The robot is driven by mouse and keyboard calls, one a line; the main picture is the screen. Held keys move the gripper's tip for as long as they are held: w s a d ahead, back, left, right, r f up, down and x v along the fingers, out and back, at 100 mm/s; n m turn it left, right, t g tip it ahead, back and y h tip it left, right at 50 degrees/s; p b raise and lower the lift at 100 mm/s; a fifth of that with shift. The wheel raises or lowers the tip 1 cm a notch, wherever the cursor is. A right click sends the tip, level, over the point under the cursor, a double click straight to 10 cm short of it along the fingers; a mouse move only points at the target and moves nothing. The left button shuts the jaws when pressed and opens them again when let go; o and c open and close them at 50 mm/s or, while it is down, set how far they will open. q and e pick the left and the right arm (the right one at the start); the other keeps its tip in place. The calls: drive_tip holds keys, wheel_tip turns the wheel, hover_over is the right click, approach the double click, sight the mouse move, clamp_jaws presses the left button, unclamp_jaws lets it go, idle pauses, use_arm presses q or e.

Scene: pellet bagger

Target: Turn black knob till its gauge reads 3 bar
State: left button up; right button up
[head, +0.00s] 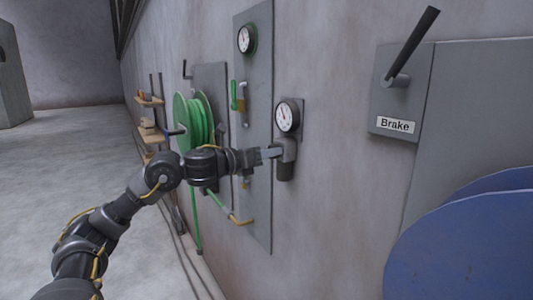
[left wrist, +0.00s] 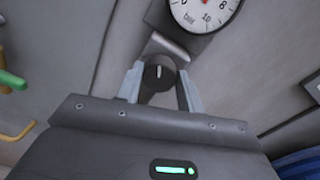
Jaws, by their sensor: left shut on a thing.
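The black knob (left wrist: 158,75) sits between the two fingers of my left gripper (left wrist: 160,90), which is shut on it; a pale mark shows on its face. In the head view my left gripper (head: 270,152) reaches the knob's housing (head: 285,165) on the wall, and the knob itself is mostly hidden there. The white round gauge (head: 288,117) is just above the knob. It also shows in the left wrist view (left wrist: 205,12), cut off at the top, with "bar", 8 and 10 legible. Its needle is too small to read surely. My right gripper is not in view.
A grey panel (head: 258,200) to the left carries another gauge (head: 246,40) and a green handle (head: 234,95). A green hose reel (head: 194,120) hangs further left. A brake lever (head: 412,45) and a blue disc (head: 465,240) are at right. The floor at left is clear.

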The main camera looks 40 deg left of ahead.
use_arm(q)
drive_tip(key=shift+r+n, duration=0.1)
drive_tip(key=shift+n, duration=1.7)
drive_tip(key=o, duration=1)
drive_tip(key=shift+w, duration=0.1)
